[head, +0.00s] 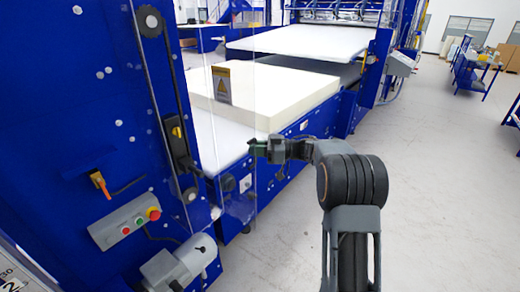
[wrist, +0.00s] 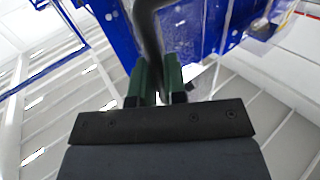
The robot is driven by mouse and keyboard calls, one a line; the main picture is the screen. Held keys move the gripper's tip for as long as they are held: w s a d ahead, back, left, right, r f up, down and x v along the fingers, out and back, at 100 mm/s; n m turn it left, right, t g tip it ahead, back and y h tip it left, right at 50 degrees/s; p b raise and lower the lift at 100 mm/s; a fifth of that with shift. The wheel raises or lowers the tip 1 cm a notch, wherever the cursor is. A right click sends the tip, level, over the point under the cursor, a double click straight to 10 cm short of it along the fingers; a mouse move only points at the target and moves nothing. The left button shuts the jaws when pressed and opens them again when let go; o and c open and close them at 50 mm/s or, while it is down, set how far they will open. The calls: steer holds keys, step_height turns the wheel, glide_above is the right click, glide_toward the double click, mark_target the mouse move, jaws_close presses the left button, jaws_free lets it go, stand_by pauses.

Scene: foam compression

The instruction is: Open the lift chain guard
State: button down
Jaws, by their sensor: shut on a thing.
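The lift chain guard (head: 235,120) is a clear panel with a yellow warning label, at centre left in the head view. Its left side is near the blue column with the black chain (head: 172,85). I cannot tell how far it stands open. My gripper (head: 258,148) is at the panel's right edge, with its green fingers shut on a dark handle. In the wrist view, my gripper (wrist: 157,85) has the dark curved handle (wrist: 148,28) between its fingers. The handle's far end is out of view, and the fingers hide part of it.
A control box (head: 125,220) with coloured buttons and a grey motor (head: 195,253) stand out at lower left. A white foam block (head: 285,90) lies on the blue machine's bed behind the panel. The grey floor (head: 440,190) at right is clear.

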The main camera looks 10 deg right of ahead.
steer(key=shift+r, duration=0.1)
steer(key=c, duration=1.2)
jaws_free()
steer(key=b+v, duration=0.4)
steer(key=v, duration=0.9)
steer(key=shift+s+d, duration=0.2)
steer(key=shift+d, duration=0.15)
